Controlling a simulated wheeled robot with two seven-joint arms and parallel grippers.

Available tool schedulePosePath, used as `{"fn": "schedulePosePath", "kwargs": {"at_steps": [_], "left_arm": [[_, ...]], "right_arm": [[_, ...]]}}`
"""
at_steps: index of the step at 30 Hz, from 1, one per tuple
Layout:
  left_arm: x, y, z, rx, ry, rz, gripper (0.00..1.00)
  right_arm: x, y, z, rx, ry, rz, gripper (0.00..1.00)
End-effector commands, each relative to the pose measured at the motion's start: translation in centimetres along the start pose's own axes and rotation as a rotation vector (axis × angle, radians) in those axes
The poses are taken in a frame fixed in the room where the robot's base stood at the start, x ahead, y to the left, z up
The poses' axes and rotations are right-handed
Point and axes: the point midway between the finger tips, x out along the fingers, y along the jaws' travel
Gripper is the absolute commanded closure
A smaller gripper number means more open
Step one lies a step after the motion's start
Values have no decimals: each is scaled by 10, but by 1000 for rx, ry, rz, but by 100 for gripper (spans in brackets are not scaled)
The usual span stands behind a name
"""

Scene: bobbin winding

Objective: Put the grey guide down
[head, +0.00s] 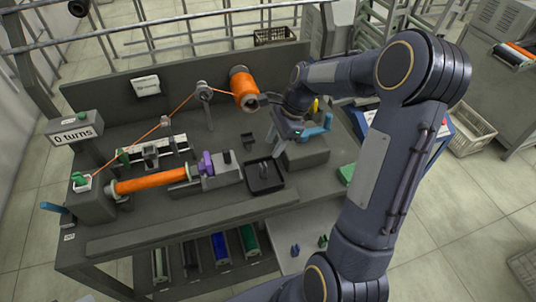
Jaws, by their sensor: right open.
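My right gripper (273,143) is above the bench, at the end of the dark arm that comes in from the right. Its jaws are open and point down and left, just behind a black square tray (273,187). A small grey upright piece (264,169) stands in the tray, below the jaws and apart from them; it looks like the grey guide, but it is too small to be sure. My left gripper is not in view.
An orange wound bobbin (150,182) lies along the bench front, with a purple part (206,163) beside it. Orange thread runs from a spool (243,88) over a post (205,92). A blue-handled tool (318,128) lies right of my gripper.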

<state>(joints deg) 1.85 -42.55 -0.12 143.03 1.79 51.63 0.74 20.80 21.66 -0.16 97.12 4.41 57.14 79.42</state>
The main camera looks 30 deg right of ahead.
Motion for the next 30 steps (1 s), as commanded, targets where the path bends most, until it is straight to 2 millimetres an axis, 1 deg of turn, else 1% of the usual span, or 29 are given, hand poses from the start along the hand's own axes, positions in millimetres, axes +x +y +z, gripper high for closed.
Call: {"fn": "schedulePosePath", "kwargs": {"at_steps": [1, 3, 7, 8, 10, 11, 14, 15, 17, 18, 21, 24, 27, 30], "left_arm": [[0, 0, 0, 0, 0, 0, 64], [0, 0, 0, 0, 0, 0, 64], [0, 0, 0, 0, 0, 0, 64], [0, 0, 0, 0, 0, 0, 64], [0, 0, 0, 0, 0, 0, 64], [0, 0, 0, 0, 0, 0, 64], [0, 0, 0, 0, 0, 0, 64], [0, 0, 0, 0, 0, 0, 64], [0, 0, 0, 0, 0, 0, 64], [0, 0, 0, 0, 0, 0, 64], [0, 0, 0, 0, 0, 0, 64], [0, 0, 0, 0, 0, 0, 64], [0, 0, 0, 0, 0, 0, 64], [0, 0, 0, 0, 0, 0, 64]], "right_arm": [[-8, -1, 0, 0, 0, -3, 59], [-16, -1, 0, 0, 1, -3, 59], [-27, 3, 3, -25, 1, -8, 59], [-31, 6, 5, -47, 2, -13, 59], [-43, 18, 15, -143, 7, -36, 59], [-50, 26, 21, -203, 10, -51, 59], [-72, 63, 43, -470, 34, -112, 59], [-79, 82, 52, -595, 47, -137, 59], [-87, 110, 63, -788, 74, -179, 59], [-90, 129, 70, -914, 94, -204, 59], [-88, 172, 80, -1205, 151, -261, 59], [-81, 203, 85, -1439, 210, -304, 59], [-73, 223, 86, -1599, 256, -331, 59], [-68, 233, 87, -1687, 284, -343, 59]]}}
